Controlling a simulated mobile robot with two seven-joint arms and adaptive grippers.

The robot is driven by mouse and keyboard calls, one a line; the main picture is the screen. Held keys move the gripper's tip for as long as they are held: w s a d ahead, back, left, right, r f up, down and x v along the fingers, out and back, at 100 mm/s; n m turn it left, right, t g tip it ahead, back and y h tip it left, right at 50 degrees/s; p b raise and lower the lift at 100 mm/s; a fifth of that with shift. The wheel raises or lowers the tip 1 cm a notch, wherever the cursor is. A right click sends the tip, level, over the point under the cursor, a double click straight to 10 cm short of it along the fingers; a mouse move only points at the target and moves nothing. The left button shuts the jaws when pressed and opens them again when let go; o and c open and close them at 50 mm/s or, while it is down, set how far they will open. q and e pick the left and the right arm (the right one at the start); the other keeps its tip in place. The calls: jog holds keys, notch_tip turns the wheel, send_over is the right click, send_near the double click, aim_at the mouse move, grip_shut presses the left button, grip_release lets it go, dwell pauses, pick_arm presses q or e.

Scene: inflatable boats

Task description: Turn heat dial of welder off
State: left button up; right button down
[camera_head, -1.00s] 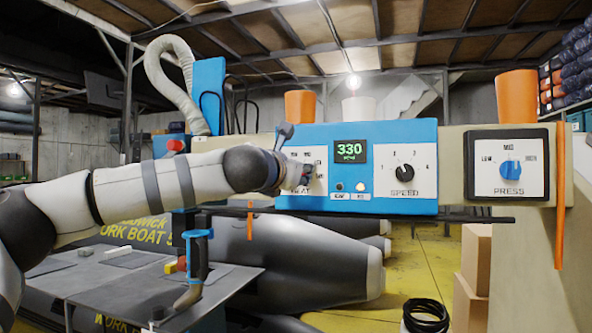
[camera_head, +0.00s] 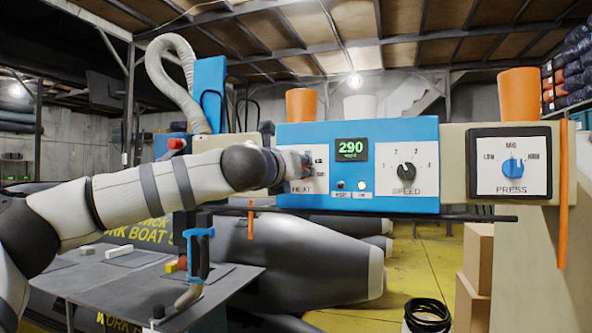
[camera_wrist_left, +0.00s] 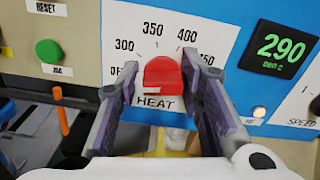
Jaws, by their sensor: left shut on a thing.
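The welder's blue control panel (camera_head: 380,135) faces me. Its red heat dial (camera_wrist_left: 162,76) shows in the left wrist view, above the word HEAT, with marks such as 300, 350 and 400 around it. My left gripper (camera_wrist_left: 160,85) is shut on the heat dial, one finger on each side. In the head view my left gripper (camera_head: 297,165) covers most of the dial. A mark at the dial's left is partly hidden by a finger. My right gripper is not in view.
The speed dial (camera_head: 406,173) and the blue press dial (camera_head: 513,168) are to the right. A green button (camera_wrist_left: 48,51) is left of the heat dial. A grey table (camera_head: 120,285) stands below my left arm. Cardboard boxes (camera_head: 476,260) stand at lower right.

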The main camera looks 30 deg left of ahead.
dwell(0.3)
pick_arm(q)
jog(key=o, duration=1.2)
jog(key=shift+c, duration=0.2)
jog(key=v, duration=1.2)
